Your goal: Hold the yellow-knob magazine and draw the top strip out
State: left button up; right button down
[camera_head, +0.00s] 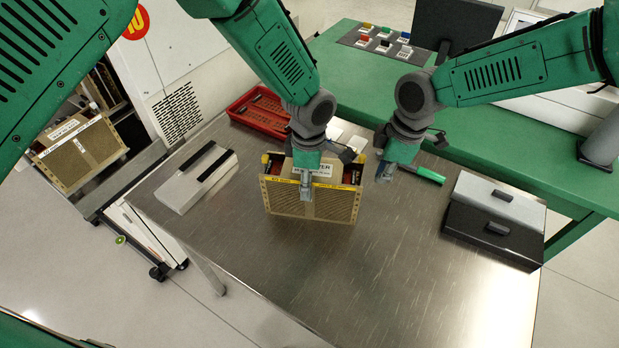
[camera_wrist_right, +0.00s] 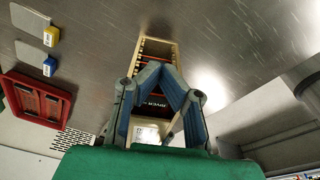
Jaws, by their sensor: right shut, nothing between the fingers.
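The magazine (camera_head: 335,208) is a tan, slotted box with a white label on top. It stands on the steel table, with a yellow knob (camera_head: 265,158) at its left upper corner. My left gripper (camera_head: 305,193) is at its front wall, one finger in front of it; the other finger is hidden, so its grip is unclear. My right gripper (camera_head: 383,177) is right of the magazine, apart from it. In the right wrist view its fingers (camera_wrist_right: 160,68) meet at the tips with nothing between, and the magazine (camera_wrist_right: 158,48) shows behind them. The top strip cannot be made out.
A red tray (camera_head: 262,112) is behind the magazine, and a pale case (camera_head: 197,178) is to its left. A green-handled tool (camera_head: 425,174) lies by the right gripper. The table's front is clear.

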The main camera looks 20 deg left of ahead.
jog(key=shift+r, duration=0.1)
notch_tip(320, 180, up, 4)
jog(key=shift+f, duration=0.1)
dwell(0.7)
jog(key=c, duration=1.8)
grip_release()
jog(key=shift+c, duration=0.2)
notch_tip(320, 180, up, 5)
jog(key=d+m+y, duration=0.1)
jog(key=m+y, duration=0.3)
jog(key=m, duration=1.4)
jog(key=shift+g, duration=0.3)
jog(key=x, duration=1.1)
jog(key=shift+s+a+f, duration=0.2)
jog(key=shift+s+f, duration=0.05)
jog(key=shift+s, duration=0.05)
